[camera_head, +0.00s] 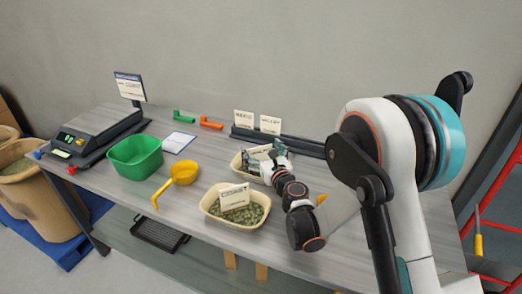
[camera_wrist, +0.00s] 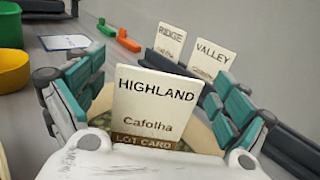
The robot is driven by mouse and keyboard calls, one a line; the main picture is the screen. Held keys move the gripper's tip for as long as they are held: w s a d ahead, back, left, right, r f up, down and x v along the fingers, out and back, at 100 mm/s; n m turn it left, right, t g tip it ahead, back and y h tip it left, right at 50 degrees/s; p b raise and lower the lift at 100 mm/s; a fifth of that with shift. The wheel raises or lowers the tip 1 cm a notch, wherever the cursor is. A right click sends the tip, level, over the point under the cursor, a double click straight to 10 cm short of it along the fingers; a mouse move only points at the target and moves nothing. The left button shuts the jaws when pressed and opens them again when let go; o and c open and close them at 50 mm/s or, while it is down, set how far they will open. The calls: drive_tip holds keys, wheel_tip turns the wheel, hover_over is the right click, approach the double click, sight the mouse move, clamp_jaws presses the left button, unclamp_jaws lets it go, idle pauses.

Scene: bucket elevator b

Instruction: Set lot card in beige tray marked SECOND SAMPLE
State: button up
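A cream lot card (camera_wrist: 152,105) reading HIGHLAND, with a brown LOT CARD strip, stands upright between the spread fingers of my gripper (camera_wrist: 155,100) in the wrist view. The teal finger pads look apart from its side edges. Its lower edge is hidden. In the head view my gripper (camera_head: 262,157) is over the rear beige tray (camera_head: 238,165), and the card (camera_head: 259,156) shows there between the fingers. A nearer beige tray (camera_head: 222,221) holds greenish beans and an upright card (camera_head: 234,197). Tray markings are too small or hidden to read.
A dark rack (camera_head: 300,144) behind holds the RIDGE (camera_wrist: 170,42) and VALLEY (camera_wrist: 212,59) cards. A green bin (camera_head: 135,157), yellow scoop (camera_head: 183,173), white sheet (camera_head: 178,142) and scale (camera_head: 90,135) lie to the left. Green and orange handles lie near the wall.

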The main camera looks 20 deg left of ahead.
drive_tip(key=shift+r, duration=0.1)
idle(0.6)
wheel_tip(320, 180, up, 7)
drive_tip(key=p, duration=0.3)
drive_tip(key=shift+p, duration=0.3)
